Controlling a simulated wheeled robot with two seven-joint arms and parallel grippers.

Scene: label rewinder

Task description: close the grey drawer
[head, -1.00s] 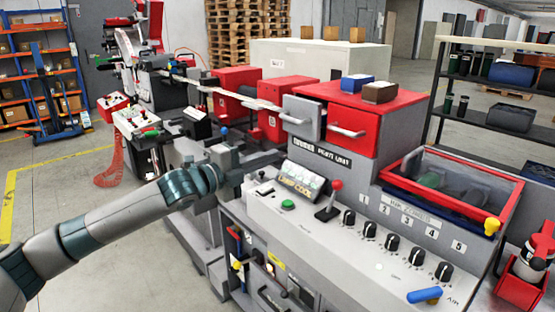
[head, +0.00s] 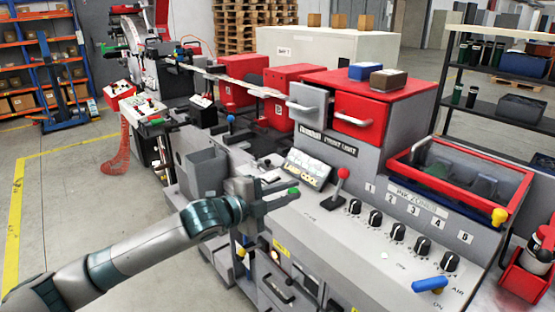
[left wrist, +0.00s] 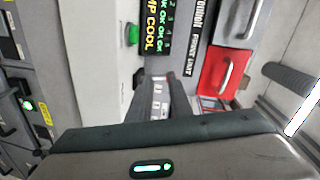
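The grey drawer (head: 304,103) stands partly pulled out of the red-topped cabinet (head: 410,84), beside the red drawer (head: 358,119). Its pale bar handle (head: 302,108) faces me. In the left wrist view the grey drawer (left wrist: 238,22) is at the top right, above the red drawer (left wrist: 222,72). My left gripper (head: 283,190) is over the control panel near the green button, lower than the grey drawer and in front of it, not touching it. Its fingers look apart, with nothing visible between them; they also show in the left wrist view (left wrist: 156,82). My right gripper is not visible.
The sloped panel carries a green button (head: 293,191), a small display (head: 307,168), a red-knobbed lever (head: 340,186) and several black knobs. A blue box (head: 364,70) and a brown box (head: 388,80) sit on the cabinet. A red-rimmed bin (head: 460,180) is at the right.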

